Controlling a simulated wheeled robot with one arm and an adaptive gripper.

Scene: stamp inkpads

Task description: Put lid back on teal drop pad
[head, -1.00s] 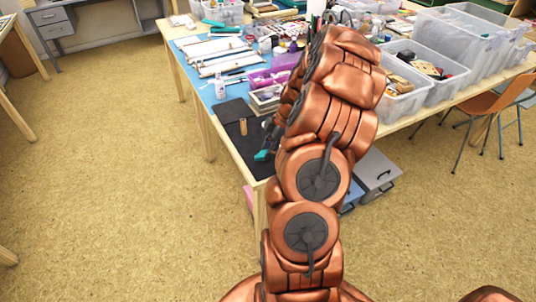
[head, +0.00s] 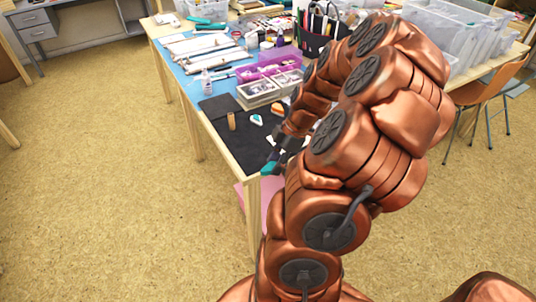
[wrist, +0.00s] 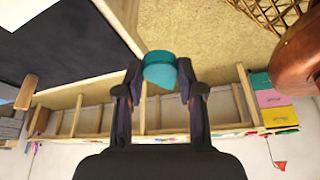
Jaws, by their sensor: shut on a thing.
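My gripper (wrist: 158,80) is shut on a rounded teal piece (wrist: 158,68), which looks like the lid. In the head view the teal piece (head: 268,169) shows at the near corner of the table, left of my arm. In the wrist view it overlaps the table edge and the floor, apart from the dark mat. On the black mat (head: 226,117) lies a small white drop-shaped piece with a teal edge (head: 257,120), seemingly the open teal pad. It lies farther back than my gripper. My arm hides part of the mat's right side.
A wooden stamp (head: 231,121) stands on the mat, and it also shows in the wrist view (wrist: 26,92). An orange-and-white piece (head: 279,108) lies beside my arm. A purple tray (head: 262,70) and pale boxes (head: 258,94) stand behind. The mat's front left is clear.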

